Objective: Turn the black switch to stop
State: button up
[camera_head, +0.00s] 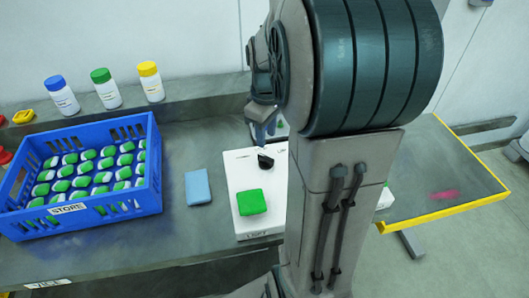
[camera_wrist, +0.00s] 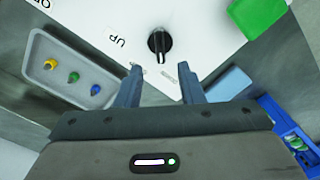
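The black switch (camera_wrist: 159,42) is a round knob with a narrow grip bar on top of a white box (camera_wrist: 205,25). In the wrist view its bar points down the picture, between my fingers. "UP" is printed to its left; another small label by my right finger is too blurred to read. The switch (camera_head: 265,161) also shows in the head view, on the white box (camera_head: 240,172) beside my arm. My gripper (camera_wrist: 160,76) is open and empty, its fingertips just short of the switch and on either side of its line. My arm partly hides the gripper in the head view.
A green block (camera_head: 251,202) sits on the white box. A light-blue block (camera_head: 198,187) lies left of it. A blue crate (camera_head: 100,216) of green-and-white pieces stands further left. Bottles (camera_head: 107,89) stand on the back ledge. A grey tray (camera_wrist: 45,92) with small coloured pieces lies near the box.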

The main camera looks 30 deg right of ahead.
aim_at(266, 157)
notch_tip(266, 157, down, 8)
jog(key=shift+f, duration=0.2)
grip_shut()
